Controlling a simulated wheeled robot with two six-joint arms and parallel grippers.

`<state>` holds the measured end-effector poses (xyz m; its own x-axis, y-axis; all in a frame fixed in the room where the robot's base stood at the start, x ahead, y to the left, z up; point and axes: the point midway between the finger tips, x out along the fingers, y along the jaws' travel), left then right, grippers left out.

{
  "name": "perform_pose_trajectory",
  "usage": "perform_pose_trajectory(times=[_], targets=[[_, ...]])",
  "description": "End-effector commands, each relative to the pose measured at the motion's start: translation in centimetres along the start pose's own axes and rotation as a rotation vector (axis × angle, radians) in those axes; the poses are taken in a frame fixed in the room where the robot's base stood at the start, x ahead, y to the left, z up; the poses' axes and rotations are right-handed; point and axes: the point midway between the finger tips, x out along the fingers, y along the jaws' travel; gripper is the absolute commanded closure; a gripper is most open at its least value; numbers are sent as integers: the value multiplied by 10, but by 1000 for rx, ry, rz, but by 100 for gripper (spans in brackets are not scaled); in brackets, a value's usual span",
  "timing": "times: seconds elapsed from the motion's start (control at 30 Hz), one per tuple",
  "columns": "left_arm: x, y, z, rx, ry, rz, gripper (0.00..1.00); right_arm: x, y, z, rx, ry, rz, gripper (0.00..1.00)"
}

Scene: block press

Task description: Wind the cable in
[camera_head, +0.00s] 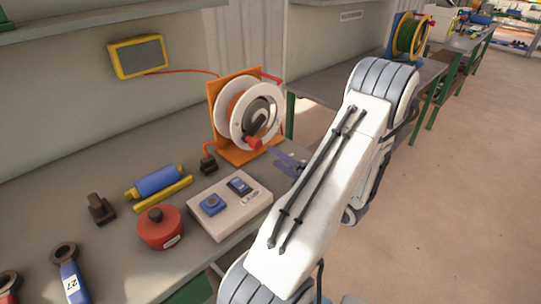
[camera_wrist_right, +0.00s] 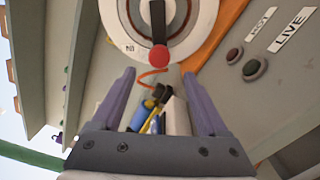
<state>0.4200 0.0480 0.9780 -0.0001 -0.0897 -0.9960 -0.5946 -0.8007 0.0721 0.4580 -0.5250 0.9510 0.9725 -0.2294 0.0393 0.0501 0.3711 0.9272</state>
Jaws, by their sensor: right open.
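The cable reel (camera_head: 234,95) has white flanges and stands in an orange frame (camera_head: 238,157) on the workbench. Its crank has a red knob (camera_head: 255,143), also visible in the right wrist view (camera_wrist_right: 159,57). A short orange-red cable runs from the reel down to a black plug (camera_head: 208,165) on the bench. My right gripper (camera_head: 288,160) has purple fingers and is just right of the knob in the head view. In the right wrist view the gripper (camera_wrist_right: 159,74) is open and empty, with the knob ahead between the fingertips. My left gripper is not in view.
A grey switch box (camera_head: 230,205) sits in front of the reel. A red round object (camera_head: 160,228), a blue roller (camera_head: 157,182) and a dark clamp-like piece (camera_head: 100,208) stand left of it. A yellow-framed screen (camera_head: 139,56) is on the wall.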

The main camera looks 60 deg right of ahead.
Motion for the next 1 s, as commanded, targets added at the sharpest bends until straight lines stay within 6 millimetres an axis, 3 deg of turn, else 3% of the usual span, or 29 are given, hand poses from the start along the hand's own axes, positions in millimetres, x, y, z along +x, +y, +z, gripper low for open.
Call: perform_pose_trajectory(times=[0.37,0.53,0.8,1.0], targets=[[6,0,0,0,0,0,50,-2,-2,0,-24,1,0,24],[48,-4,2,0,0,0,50,-4,-13,4,-265,9,4,24],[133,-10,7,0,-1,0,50,-12,-11,8,-915,35,9,24],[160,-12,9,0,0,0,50,-15,0,6,-1203,50,6,24]])
